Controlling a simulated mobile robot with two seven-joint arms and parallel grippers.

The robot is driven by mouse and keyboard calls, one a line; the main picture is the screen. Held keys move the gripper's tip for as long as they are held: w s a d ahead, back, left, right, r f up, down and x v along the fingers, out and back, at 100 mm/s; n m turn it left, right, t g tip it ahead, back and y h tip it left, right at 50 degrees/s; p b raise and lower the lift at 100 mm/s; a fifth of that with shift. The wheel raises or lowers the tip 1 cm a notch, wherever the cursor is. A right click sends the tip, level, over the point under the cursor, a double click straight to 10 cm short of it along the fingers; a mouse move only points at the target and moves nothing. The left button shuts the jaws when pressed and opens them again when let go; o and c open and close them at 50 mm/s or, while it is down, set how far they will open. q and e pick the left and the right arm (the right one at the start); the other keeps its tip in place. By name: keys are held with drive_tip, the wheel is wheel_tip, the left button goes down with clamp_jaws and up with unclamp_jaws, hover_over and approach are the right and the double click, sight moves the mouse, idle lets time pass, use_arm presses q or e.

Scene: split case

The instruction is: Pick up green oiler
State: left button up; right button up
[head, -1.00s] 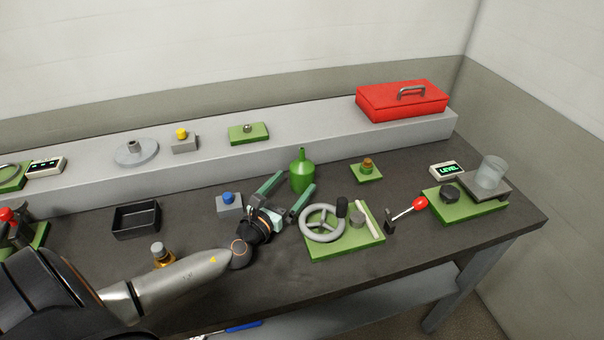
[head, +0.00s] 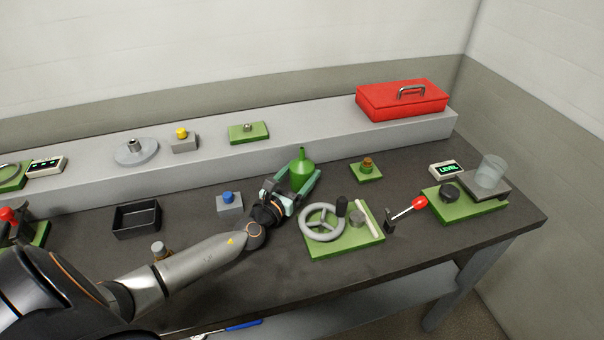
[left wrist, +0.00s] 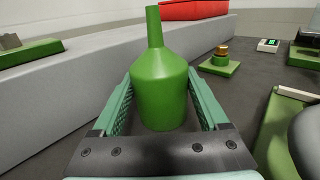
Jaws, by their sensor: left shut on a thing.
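The green oiler (head: 301,168) is a bottle with a narrow spout, standing upright on the dark bench top in front of the grey ledge. My left gripper (head: 297,184) is around its body, with one finger on each side. In the left wrist view the oiler (left wrist: 160,88) fills the space between the two green fingers of the left gripper (left wrist: 160,110). The fingers are shut on its lower body. The right gripper is not in view.
A green plate with a grey handwheel (head: 321,222) stands close to the right of my left gripper. A blue-button box (head: 229,203) and a black tray (head: 136,219) are to the left. A red toolbox (head: 402,101) sits on the ledge (head: 320,131) behind.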

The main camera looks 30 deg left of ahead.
use_arm(q)
drive_tip(key=c, duration=0.9)
drive_tip(key=shift+r, duration=0.2)
drive_tip(key=shift+r+p, duration=0.55)
drive_tip(key=shift+r, duration=0.15)
drive_tip(key=shift+s+d+r+p, duration=0.85)
drive_tip(key=shift+s+d+r, duration=0.2)
drive_tip(key=shift+d+r, duration=0.9)
drive_tip(key=shift+s+d+r+p, duration=0.8)
drive_tip(key=shift+s+d+r, duration=0.25)
drive_tip(key=shift+d+r, duration=0.95)
drive_tip(key=shift+s+d+r+p, duration=0.95)
drive_tip(key=shift+d+r, duration=0.7)
drive_tip(key=shift+d, duration=0.6)
drive_tip(key=shift+s, duration=0.1)
